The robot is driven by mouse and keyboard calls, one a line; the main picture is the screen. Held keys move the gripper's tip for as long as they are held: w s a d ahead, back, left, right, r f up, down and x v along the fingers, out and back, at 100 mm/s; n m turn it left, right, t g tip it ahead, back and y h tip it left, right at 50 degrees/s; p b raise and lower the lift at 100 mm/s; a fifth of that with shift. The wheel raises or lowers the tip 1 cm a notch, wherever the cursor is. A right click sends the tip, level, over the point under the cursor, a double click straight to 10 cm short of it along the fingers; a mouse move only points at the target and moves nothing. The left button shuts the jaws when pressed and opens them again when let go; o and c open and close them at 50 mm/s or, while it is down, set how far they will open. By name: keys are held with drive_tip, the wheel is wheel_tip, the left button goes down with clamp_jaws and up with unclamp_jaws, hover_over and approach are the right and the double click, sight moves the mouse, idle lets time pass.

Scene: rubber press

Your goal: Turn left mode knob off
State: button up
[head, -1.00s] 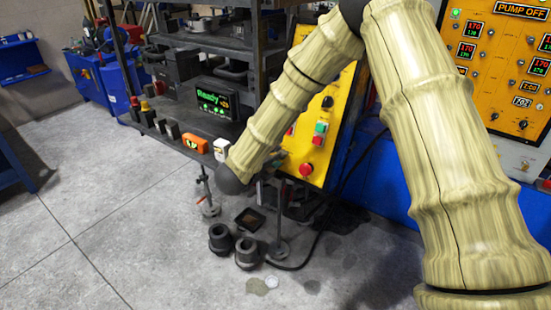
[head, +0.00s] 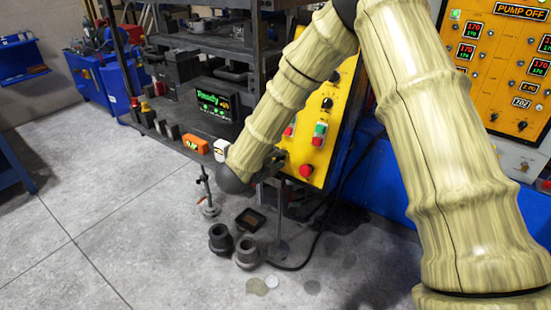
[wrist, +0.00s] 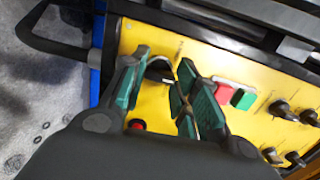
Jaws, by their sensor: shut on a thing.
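The yellow control panel (head: 313,150) stands slanted beside the press in the head view. In the wrist view its face (wrist: 240,75) fills the middle and right. The left mode knob (wrist: 158,68) is a dark knob, partly hidden between the green-padded fingers. My gripper (wrist: 163,72) is shut on this knob, with one finger on each side. Which way the knob points is hard to tell. In the head view my forearm covers this part of the panel, and my gripper is mostly hidden behind it.
A red push button (wrist: 137,125) sits close to the fingers. A red switch (wrist: 222,90) and a green switch (wrist: 243,98) lie to their right, with several black knobs (wrist: 280,109) beyond. A bent black bar (wrist: 45,35) is at the left.

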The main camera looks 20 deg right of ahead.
drive_tip(key=o, duration=1)
drive_tip(key=shift+a, duration=0.1)
drive_tip(key=v, duration=1.1)
drive_tip(key=shift+s+a+r, duration=0.15)
drive_tip(key=shift+s+a, duration=0.1)
drive_tip(key=shift+a, duration=0.05)
